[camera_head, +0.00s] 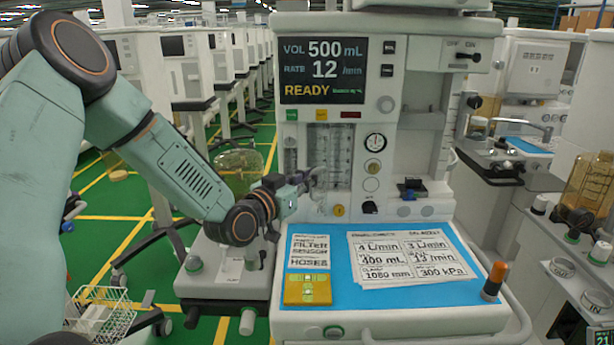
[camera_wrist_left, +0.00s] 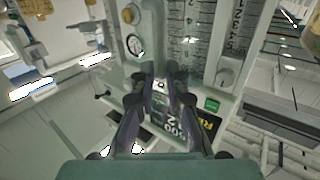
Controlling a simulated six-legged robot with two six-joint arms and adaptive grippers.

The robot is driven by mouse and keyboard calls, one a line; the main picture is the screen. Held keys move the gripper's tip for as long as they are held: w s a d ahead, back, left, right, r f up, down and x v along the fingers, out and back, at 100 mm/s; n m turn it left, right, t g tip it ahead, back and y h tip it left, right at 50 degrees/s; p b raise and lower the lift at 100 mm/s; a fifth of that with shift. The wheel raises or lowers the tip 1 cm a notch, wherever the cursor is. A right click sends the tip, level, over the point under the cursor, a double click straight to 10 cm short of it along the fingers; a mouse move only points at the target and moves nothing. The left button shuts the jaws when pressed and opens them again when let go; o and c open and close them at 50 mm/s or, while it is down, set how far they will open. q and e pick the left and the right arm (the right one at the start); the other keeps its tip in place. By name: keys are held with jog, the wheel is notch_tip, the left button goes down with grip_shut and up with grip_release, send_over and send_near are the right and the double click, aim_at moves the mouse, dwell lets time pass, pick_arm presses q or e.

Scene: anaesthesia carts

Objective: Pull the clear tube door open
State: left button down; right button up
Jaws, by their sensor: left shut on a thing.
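The clear tube door (camera_head: 338,150) covers the scaled tubes on the front of the anaesthesia cart (camera_head: 420,180), below the display. I cannot tell whether it stands slightly ajar. The tubes and clear panel also show at the top of the left wrist view (camera_wrist_left: 188,35). My left gripper (camera_head: 310,180) reaches in from the left to the lower left part of the door. Its fingers (camera_wrist_left: 165,78) are close together in the left wrist view, shut on what looks like the door's edge or handle. The gripped part is mostly hidden by the fingers. My right gripper is not in view.
The blue work surface (camera_head: 338,293) below holds printed cards, a yellow block (camera_head: 307,289) and an orange-topped cylinder (camera_head: 494,281) at its right edge. A round gauge (camera_head: 375,142) sits right of the door. Other carts stand behind and at right.

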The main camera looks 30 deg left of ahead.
pick_arm(q)
jog(key=shift+w+a+r+y, duration=0.2)
jog(key=shift+a+r+y, duration=0.1)
jog(key=shift+a+r, duration=0.4)
jog(key=shift+w+f, duration=0.1)
jog(key=shift+f, duration=0.05)
jog(key=c, duration=1.8)
grip_release()
jog(key=o, duration=0.4)
jog(key=shift+w+a+f, duration=0.2)
jog(key=shift+a+f, duration=0.1)
jog(key=shift+c, duration=0.2)
jog(key=shift+s+d, duration=0.1)
jog(key=shift+r, duration=0.1)
